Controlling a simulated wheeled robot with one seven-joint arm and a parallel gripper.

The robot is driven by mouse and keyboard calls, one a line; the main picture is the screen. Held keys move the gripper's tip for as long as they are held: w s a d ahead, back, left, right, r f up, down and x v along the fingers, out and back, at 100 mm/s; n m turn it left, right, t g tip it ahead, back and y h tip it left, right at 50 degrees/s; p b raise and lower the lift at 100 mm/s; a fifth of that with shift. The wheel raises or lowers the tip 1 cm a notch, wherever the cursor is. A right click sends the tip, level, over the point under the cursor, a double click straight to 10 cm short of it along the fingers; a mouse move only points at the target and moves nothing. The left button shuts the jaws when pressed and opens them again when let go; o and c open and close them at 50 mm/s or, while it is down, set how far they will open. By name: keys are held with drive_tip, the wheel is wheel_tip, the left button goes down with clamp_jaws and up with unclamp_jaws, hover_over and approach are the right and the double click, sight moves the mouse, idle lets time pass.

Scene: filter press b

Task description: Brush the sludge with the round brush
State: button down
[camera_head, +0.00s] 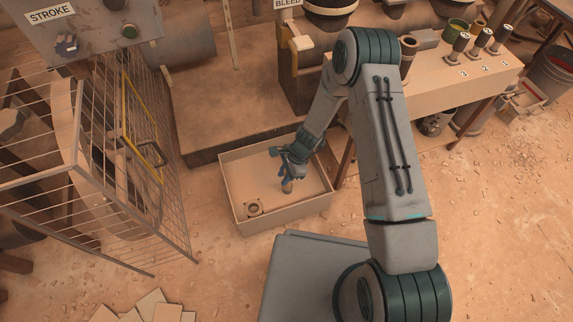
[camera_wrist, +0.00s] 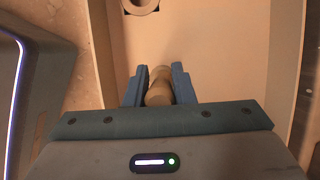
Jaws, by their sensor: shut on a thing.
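My gripper (camera_head: 290,168) reaches down inside a shallow tan box on the floor. Its fingers (camera_wrist: 158,88) are shut on a tan, rounded piece (camera_wrist: 158,92), which looks like the handle of the round brush. The lower end of that piece (camera_head: 287,187) shows below the fingers in the head view, close to the box floor. I cannot tell whether it touches the floor, and its bristles do not show clearly. I cannot make out the sludge in either view.
The tan box (camera_head: 284,225) also holds a square part with a round opening (camera_head: 253,209), left of my gripper. A wire cage (camera_head: 85,150) stands to the left. A bench (camera_head: 440,92) with numbered cylinders is at the right. Loose tiles (camera_head: 150,305) lie at the front.

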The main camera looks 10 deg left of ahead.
wheel_tip(320, 180, up, 2)
drive_tip(key=shift+w+a+r+p, duration=0.1)
drive_tip(key=shift+w+r+p, duration=0.05)
drive_tip(key=shift+r+p, duration=2.35)
drive_tip(key=shift+r, duration=0.55)
